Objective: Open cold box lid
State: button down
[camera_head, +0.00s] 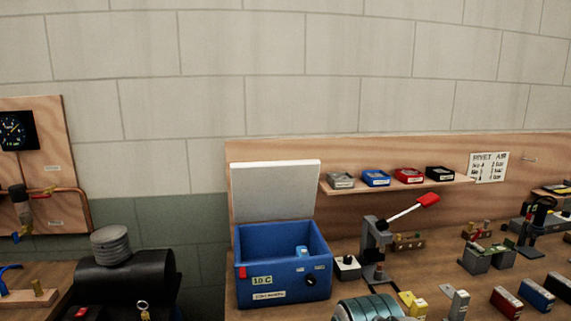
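The cold box (282,266) is a blue open-topped box on the wooden bench, left of the picture's middle, with a "C" temperature label on its front. Its white lid (275,190) stands raised, nearly upright, at the back of the box against the wooden backboard. The inside is exposed, and a small light-blue item (302,251) shows in it. My gripper is not in view, and nothing is seen touching the lid.
A small white box with a black knob (347,267) and a lever press with a red handle (376,250) stand right of the cold box. A shelf (400,184) above holds several small trays. A ringed metallic cylinder (368,309) shows at the bottom edge. A black tank (125,280) is left.

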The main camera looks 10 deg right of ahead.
aim_at(284, 190)
jog(key=z, duration=0.45)
jog(key=k, duration=1.05)
jog(key=u, duration=0.25)
jog(key=i, duration=0.55)
jog(key=u, duration=0.75)
jog(key=i, duration=1.2)
jog(key=z, duration=0.55)
